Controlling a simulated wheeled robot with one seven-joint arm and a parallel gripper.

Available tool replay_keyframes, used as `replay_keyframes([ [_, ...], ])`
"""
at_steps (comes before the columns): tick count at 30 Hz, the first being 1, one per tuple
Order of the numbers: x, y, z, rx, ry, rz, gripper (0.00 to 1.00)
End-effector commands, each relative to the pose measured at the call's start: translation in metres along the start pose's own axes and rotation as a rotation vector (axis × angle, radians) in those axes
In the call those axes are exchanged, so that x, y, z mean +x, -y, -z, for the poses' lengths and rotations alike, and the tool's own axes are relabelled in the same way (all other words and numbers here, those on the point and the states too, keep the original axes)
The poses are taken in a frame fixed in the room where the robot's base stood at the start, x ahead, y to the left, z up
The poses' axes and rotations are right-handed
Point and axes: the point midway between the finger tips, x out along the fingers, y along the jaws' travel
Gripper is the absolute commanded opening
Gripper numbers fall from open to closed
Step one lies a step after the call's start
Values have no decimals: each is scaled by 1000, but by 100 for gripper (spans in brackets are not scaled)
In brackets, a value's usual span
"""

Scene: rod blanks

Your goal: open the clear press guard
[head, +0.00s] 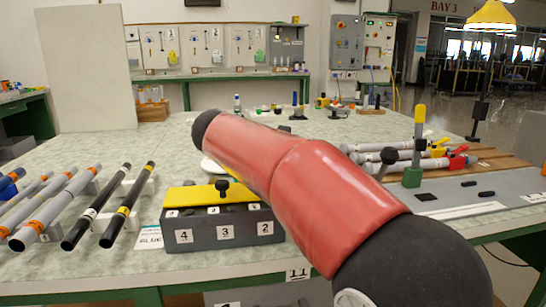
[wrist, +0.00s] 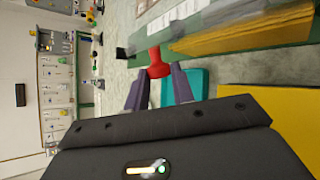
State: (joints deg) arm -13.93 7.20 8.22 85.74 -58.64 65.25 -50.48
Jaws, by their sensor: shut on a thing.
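In the wrist view my gripper (wrist: 158,74) has its two dark fingers closed about a red knob-like handle (wrist: 158,60). The handle's wide end faces a long green edge (wrist: 220,44), and I cannot tell how the two join. No clear press guard can be made out for certain; a see-through pane is hard to tell from the grey and yellow surfaces (wrist: 240,42) near the handle. A teal block (wrist: 186,86) shows beside the fingers. In the head view my red arm covers the middle, and my gripper and the handle are hidden behind it.
On the table (head: 100,270) a grey box (head: 215,232) with a yellow top, a black knob and number labels stands left of my arm. Dark and grey rods (head: 115,212) lie at the left. A green stand with a yellow-tipped post (head: 415,150) and more rods are at the right.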

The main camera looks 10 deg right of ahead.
Motion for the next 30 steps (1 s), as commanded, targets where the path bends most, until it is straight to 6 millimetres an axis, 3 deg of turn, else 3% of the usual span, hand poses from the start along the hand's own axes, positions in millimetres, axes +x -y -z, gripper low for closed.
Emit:
replay_keyframes([
  [13, 0, 0, 1, -6, 6, -2, 0],
  [14, 0, 0, 1, -6, 6, -2, 27],
  [18, 0, 0, 1, -6, 6, -2, 45],
  [26, 0, 0, 1, -6, 6, -2, 46],
  [30, -10, 0, 1, -6, 4, -5, 46],
])
